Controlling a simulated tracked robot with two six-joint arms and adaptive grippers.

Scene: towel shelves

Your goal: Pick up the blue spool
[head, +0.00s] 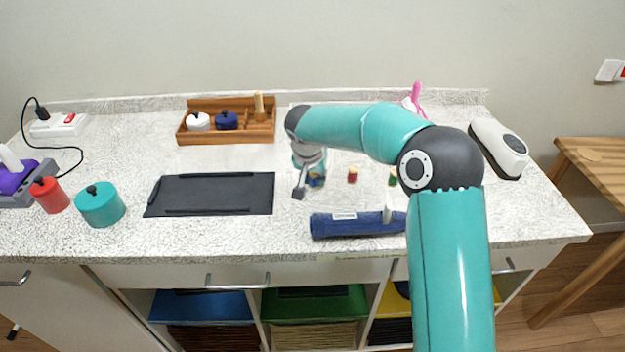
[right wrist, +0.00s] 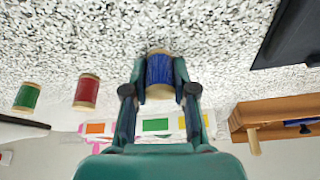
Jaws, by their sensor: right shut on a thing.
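The blue spool (right wrist: 160,69), with pale wooden ends, is between the fingers of my right gripper (right wrist: 160,76) in the right wrist view. The fingers are shut on its sides. In the head view my right gripper (head: 309,182) is low over the counter, behind the dark blue roll, and hides much of the spool (head: 317,180). I cannot tell whether the spool touches the counter. A red spool (head: 352,174) and a green spool (head: 392,179) stand to the right; the red (right wrist: 87,92) and green (right wrist: 27,97) also show in the right wrist view. My left gripper is out of view.
A dark blue roll (head: 345,226) lies near the front edge. A black tray (head: 219,193) is to the left, and a wooden organizer (head: 227,136) stands behind it. Red (head: 50,196) and teal (head: 100,205) pots are far left. A white device (head: 498,148) is at right.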

